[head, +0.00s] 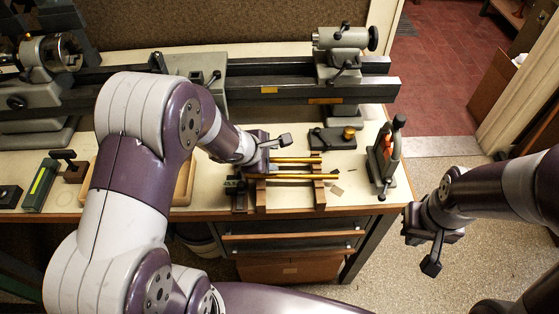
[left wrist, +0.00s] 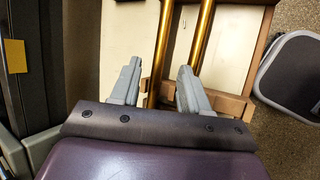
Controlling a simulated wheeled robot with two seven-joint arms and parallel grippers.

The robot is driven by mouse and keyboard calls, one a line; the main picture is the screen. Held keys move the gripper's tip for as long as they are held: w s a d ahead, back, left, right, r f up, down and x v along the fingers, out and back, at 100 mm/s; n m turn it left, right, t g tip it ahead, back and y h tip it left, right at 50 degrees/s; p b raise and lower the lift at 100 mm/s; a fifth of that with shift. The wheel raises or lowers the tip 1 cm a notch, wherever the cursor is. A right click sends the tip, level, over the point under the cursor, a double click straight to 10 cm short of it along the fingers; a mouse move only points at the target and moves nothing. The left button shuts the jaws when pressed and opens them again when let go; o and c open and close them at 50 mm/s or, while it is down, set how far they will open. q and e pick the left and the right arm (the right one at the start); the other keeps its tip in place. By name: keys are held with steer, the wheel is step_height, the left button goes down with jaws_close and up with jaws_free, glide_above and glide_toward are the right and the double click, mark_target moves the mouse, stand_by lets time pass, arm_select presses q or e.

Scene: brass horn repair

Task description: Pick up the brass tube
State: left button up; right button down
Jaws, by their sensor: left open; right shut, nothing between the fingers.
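Two thin brass tubes lie side by side across a wooden rack (head: 319,193) on the bench, the far brass tube (head: 297,160) and the near brass tube (head: 300,177). My left gripper (head: 279,154) is open over the left end of the rack. In the left wrist view its fingers (left wrist: 160,68) straddle the line of one brass tube (left wrist: 164,40), with no grip on it. The second brass tube (left wrist: 203,35) runs just right of the right finger. My right gripper (head: 432,264) is shut and empty, off the bench at the right.
A lathe (head: 275,85) runs along the back of the bench. A wooden tray (head: 186,178) is partly hidden by my left arm.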

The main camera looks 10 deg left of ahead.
mark_target(279, 160)
arm_select(q)
steer(key=x, duration=0.4)
steer(key=shift+a+f, duration=0.15)
steer(key=shift+f, duration=0.05)
steer(key=shift+w+f, duration=0.35)
steer(key=shift+r, duration=0.1)
steer(key=c, duration=0.3)
steer(key=shift+s, duration=0.1)
jaws_close()
